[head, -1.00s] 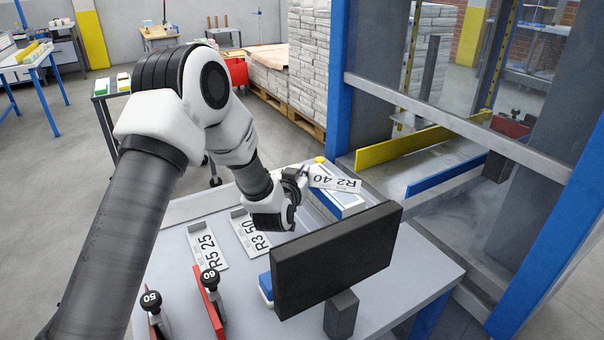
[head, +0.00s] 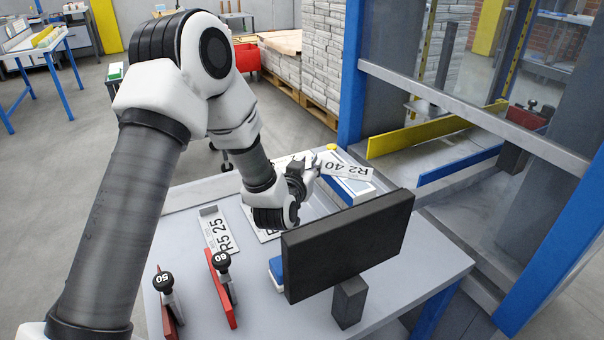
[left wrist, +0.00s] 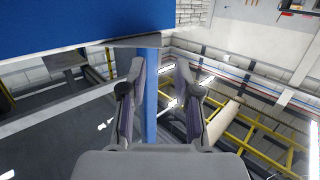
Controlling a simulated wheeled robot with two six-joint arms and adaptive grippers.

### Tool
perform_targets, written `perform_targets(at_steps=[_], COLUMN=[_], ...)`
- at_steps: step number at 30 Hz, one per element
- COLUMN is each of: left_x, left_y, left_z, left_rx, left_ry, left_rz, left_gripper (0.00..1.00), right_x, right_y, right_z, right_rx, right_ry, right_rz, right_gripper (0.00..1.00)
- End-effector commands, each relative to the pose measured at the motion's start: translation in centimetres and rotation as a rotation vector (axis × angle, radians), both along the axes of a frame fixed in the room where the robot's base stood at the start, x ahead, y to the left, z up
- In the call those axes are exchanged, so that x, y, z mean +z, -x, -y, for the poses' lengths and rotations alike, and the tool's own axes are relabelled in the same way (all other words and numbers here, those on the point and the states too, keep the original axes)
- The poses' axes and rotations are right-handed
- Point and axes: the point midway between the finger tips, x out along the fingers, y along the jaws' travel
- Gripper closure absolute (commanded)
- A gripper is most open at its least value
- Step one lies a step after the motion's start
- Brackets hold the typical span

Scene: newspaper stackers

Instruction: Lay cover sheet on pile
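In the head view my left gripper (head: 312,168) is over the far side of the grey table, beside the left end of a white "R2 40" card (head: 347,171). The left wrist view shows the fingers (left wrist: 160,78) apart, with a blue post seen through the gap. I cannot tell whether they touch the card. A stack of pale bundles (head: 327,62) stands on a pallet at the back. A lower pile with a tan top (head: 281,42) is to its left. I cannot pick out a separate cover sheet. My right gripper is not in view.
A black monitor (head: 350,246) stands on the table. Red plates with black knobs, one (head: 222,288) nearest it, stand at the front left. An "R5 25" card (head: 217,232) lies flat. Blue-framed glazing with a yellow rail (head: 425,137) and blue rail (head: 458,165) bounds the right.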

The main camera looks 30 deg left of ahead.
Motion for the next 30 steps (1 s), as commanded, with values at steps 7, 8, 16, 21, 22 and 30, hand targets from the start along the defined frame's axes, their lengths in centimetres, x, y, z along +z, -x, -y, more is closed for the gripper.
perform_targets(at_steps=[7, 8, 16, 21, 22, 30], left_x=[0.8, 0.9, 1.1, 1.1, 1.1, 3.4], left_y=[5.8, 6.2, 7.2, 7.1, 7.1, 7.1], left_z=[1.4, 1.5, 1.7, 1.7, 1.7, 1.7], left_rx=[0.000, 0.000, 0.000, 0.000, 0.000, 0.000], left_ry=[0.000, 0.000, 0.000, 0.000, 0.000, 0.000], left_rz=[-0.002, -0.001, 0.001, 0.001, 0.001, 0.001], left_gripper=[0.69, 0.69, 0.69, 0.69, 0.69, 0.69], right_x=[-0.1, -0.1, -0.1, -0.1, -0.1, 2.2], right_y=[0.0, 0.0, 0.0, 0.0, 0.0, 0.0], right_z=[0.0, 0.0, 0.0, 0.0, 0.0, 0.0], right_rx=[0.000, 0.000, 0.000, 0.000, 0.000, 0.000], right_ry=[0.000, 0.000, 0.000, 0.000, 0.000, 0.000], right_rz=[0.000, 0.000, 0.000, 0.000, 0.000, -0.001], right_gripper=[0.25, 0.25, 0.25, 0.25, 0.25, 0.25])
